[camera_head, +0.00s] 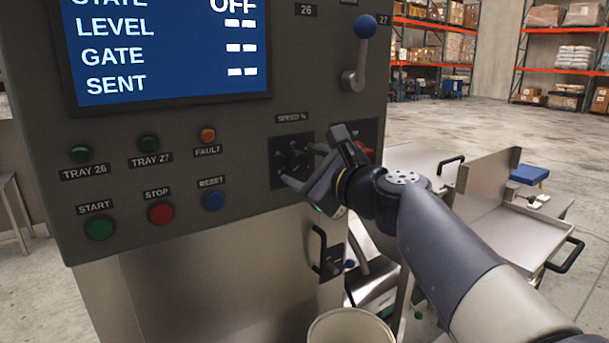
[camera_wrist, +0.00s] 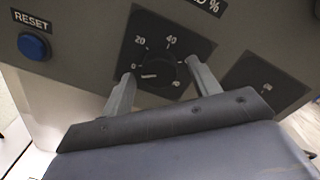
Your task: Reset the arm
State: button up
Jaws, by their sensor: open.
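My gripper (camera_head: 303,166) is open in front of the control panel, with its fingers either side of the black speed dial (camera_head: 292,160). In the wrist view the gripper's two fingers (camera_wrist: 160,88) stand apart, and the dial (camera_wrist: 157,73) shows between them, its white mark pointing left toward 0. I cannot tell whether either finger touches it. My arm reaches in from the lower right of the head view.
The panel has a blue reset button (camera_head: 213,200), red stop button (camera_head: 161,213), green start button (camera_head: 99,228) and a lever with a blue knob (camera_head: 365,27). The screen (camera_head: 165,50) reads OFF. Metal trays (camera_head: 505,235) stand at right; a pale bucket (camera_head: 350,328) is below.

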jog(key=m+p, duration=0.3)
jog(key=m, duration=0.2)
jog(key=shift+r, duration=0.2)
jog(key=m+p, duration=0.1)
jog(key=m, duration=0.1)
jog(key=m+p, duration=0.1)
jog(key=shift+f+m+p, duration=0.25)
jog(key=shift+m+p, duration=0.05)
jog(key=shift+m, duration=0.1)
jog(key=shift+s+f, duration=0.1)
